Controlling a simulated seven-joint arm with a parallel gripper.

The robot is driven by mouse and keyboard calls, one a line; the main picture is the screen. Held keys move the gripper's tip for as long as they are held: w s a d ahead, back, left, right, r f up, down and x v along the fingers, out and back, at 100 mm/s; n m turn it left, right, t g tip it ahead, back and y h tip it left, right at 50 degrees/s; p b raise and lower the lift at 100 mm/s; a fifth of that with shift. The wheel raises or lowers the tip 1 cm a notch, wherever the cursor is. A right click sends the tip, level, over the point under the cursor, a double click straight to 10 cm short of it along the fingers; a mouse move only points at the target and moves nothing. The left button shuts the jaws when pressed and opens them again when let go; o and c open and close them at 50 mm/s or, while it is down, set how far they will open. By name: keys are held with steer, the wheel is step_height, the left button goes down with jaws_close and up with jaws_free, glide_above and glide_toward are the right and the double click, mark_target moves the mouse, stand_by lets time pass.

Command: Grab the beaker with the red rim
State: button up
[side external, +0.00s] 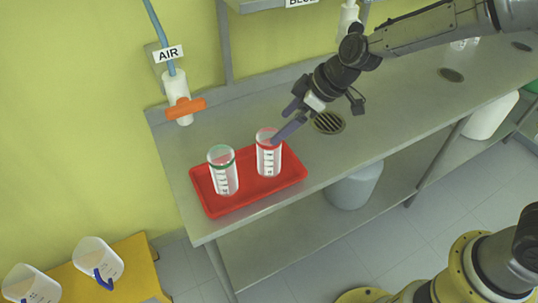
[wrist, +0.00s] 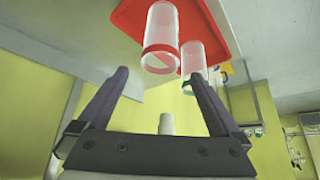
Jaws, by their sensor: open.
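The beaker with the red rim (side external: 268,158) is clear with white markings and stands upright at the right of the red tray (side external: 234,205). A similar beaker with a green rim (side external: 223,175) stands to its left. My gripper (side external: 279,127) is open and empty at the upper right of the red-rimmed beaker. One finger's tip overlaps the red rim in the side view; I cannot tell if it touches. In the wrist view, the red-rimmed beaker (wrist: 161,30) lies ahead between the spread fingers of my gripper (wrist: 158,73), and the green-rimmed one (wrist: 194,58) shows behind the right finger.
An air tap with an orange handle (side external: 185,107) hangs behind the tray. A shelf post (side external: 224,45) rises at the back.

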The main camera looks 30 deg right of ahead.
mark_target(269, 154)
steer(key=x, duration=0.8)
steer(key=shift+s+d, duration=0.15)
steer(key=shift+s, duration=0.05)
jaws_close()
